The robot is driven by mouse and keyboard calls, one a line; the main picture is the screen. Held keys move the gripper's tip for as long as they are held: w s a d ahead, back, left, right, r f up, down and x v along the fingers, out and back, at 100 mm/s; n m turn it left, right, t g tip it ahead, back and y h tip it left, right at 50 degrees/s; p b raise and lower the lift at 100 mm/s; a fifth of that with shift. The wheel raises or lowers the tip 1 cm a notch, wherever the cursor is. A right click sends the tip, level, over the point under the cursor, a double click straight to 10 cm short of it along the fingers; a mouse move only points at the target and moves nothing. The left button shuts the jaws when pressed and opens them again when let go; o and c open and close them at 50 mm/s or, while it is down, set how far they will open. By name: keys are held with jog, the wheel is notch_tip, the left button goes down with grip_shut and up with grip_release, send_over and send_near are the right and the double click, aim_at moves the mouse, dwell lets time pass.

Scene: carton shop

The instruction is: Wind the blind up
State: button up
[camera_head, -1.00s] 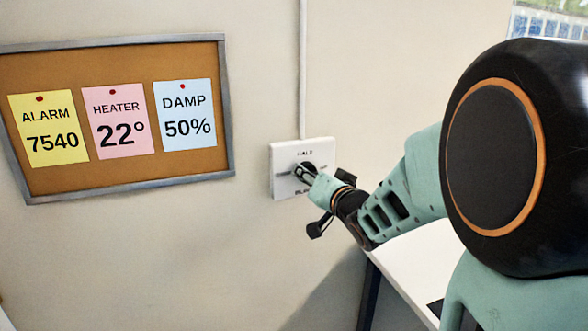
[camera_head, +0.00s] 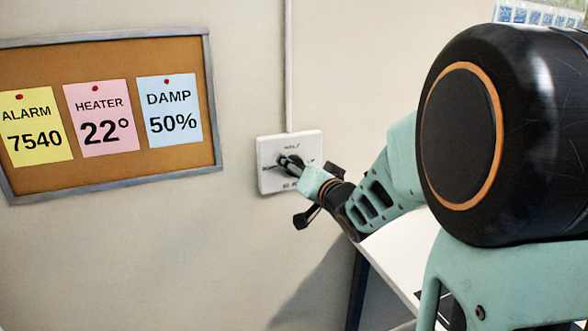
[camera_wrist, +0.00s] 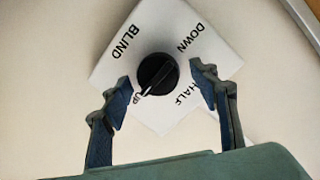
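A white switch plate (camera_head: 268,180) is fixed to the wall, with a black round knob on it. In the wrist view the plate (camera_wrist: 215,62) carries the words BLIND, DOWN, HALF and UP. The knob (camera_wrist: 157,70) has a raised ridge with a light mark, which points at UP. My gripper (camera_wrist: 160,82) is open, one finger on each side of the knob with visible gaps. In the head view my gripper (camera_head: 292,163) is right at the plate and partly covers the knob. The blind itself is not clearly in view.
A cork board (camera_head: 110,165) with yellow, pink and blue notes hangs left of the plate. A conduit (camera_head: 289,70) runs up the wall from the plate. A white table (camera_head: 400,255) stands below my arm at the right. A window edge shows top right.

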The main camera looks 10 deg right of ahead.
notch_tip(320, 180, up, 10)
dwell(0.6)
